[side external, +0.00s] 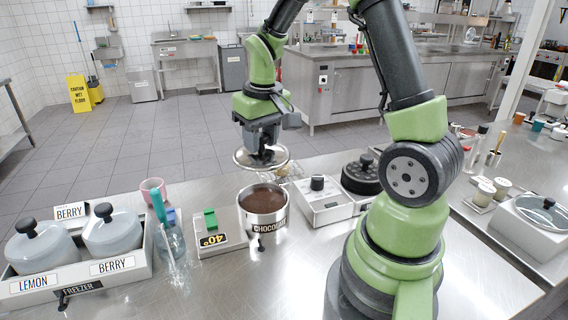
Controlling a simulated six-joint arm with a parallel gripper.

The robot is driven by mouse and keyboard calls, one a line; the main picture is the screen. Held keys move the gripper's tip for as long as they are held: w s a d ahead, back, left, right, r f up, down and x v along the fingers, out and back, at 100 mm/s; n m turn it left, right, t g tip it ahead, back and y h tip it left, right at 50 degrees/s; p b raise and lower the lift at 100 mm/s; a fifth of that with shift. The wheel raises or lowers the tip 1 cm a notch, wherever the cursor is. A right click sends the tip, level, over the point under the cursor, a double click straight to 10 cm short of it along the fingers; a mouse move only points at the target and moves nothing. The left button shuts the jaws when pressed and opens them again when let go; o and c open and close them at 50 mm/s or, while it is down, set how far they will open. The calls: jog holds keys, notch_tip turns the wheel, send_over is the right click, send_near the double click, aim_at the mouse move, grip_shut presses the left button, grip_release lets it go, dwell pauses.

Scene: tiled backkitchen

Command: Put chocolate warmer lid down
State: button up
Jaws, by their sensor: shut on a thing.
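My gripper (262,153) points down and is shut on the chocolate warmer lid (246,161), a round, clear-looking disc with a metal rim. The knob is mostly hidden by the fingers. The lid hangs in the air above the chocolate warmer (247,218), a round metal pot labelled CHOCOLATE. The pot is open at the top and brown chocolate (263,200) shows inside. A gap separates the lid from the pot's rim.
A white box with a green switch marked 40° (220,236) stands left of the pot. A jar with utensils (171,243), a pink cup (152,187) and the freezer tray (140,270) are further left. A white device (320,203) and a black-lidded container (362,176) stand right.

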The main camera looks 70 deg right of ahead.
jog(key=d+f+m, duration=0.3)
jog(key=d+m, duration=0.5)
jog(key=d, duration=1)
jog(key=shift+s+g, duration=0.3)
jog(key=shift+s, duration=0.05)
jog(key=s+d+f+m, duration=0.1)
jog(key=s+d, duration=0.1)
jog(key=d, duration=0.1)
jog(key=s+d+f+m, duration=0.1)
jog(key=s+d+m, duration=0.1)
jog(key=d, duration=0.2)
jog(key=s+d+f+m, duration=0.1)
jog(key=s+d+m, duration=0.1)
jog(key=s+d, duration=0.1)
jog(key=shift+d+f+g+h, duration=0.15)
jog(key=shift+f+g+h, duration=0.15)
jog(key=shift+h, duration=0.1)
notch_tip(320, 180, down, 6)
jog(key=shift+d+r, duration=0.15)
jog(key=shift+r, duration=0.1)
jog(key=shift+f, duration=2.1)
jog(key=shift+f, duration=0.2)
jog(key=o, duration=1)
jog(key=shift+c, duration=0.2)
